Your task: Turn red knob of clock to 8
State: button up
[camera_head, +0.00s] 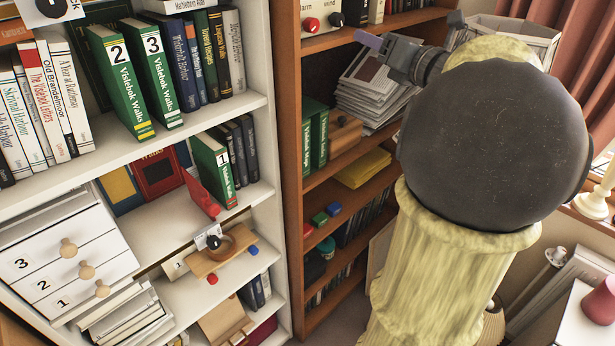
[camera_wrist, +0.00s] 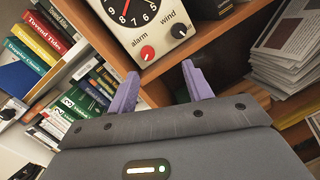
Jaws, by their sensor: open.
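The white clock (camera_wrist: 122,35) stands on a brown shelf, and its lower front also shows at the top edge of the head view (camera_head: 322,10). Its dial is black with white numbers, and its upper part is cut off in both views. The red knob (camera_wrist: 147,53) labelled "alarm" is at the clock's lower left; it also shows in the head view (camera_head: 311,24). A black knob (camera_wrist: 179,31) labelled "wind" is to its right. My gripper (camera_wrist: 160,69) has purple fingers. It is open and empty, below the red knob in the wrist view, not visibly touching it.
The brown shelf edge (camera_wrist: 160,68) runs under the clock. A stack of papers (camera_head: 372,92) lies on the shelf below, near my gripper. A white bookcase (camera_head: 275,190) with books and drawers stands to the left. My arm covers much of the right side in the head view.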

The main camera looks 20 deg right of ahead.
jog(key=w+a+f+m+g+h+p, duration=0.1)
jog(key=w+a+f+m+g+h, duration=0.15)
jog(key=f+m, duration=0.45)
jog(key=w+a+f+m+g+h+p, duration=0.15)
jog(key=f+m+h, duration=0.25)
jog(key=m, duration=0.7)
jog(key=s+a+f+m+g+p, duration=0.1)
jog(key=s+a+f+m+g, duration=0.2)
jog(key=a+f+m, duration=0.2)
jog(key=s+a+f+m+g+y+p, duration=0.1)
jog(key=s+a+f+m+g, duration=0.2)
jog(key=a+f+m, duration=0.3)
notch_tip(320, 180, down, 3)
jog(key=shift+s+a+f+g, duration=0.1)
jog(key=shift+s+a+g, duration=0.25)
jog(key=shift+s, duration=0.25)
jog(key=s+a+f+m+g+y, duration=0.1)
jog(key=s+a+f+m+g, duration=0.1)
jog(key=s+a+f, duration=0.1)
jog(key=s+a+f+m+g+y, duration=0.1)
jog(key=s+a+f+m+g, duration=0.2)
jog(key=s, duration=0.5)
jog(key=shift+a+f, duration=0.55)
jog(key=shift+a, duration=0.5)
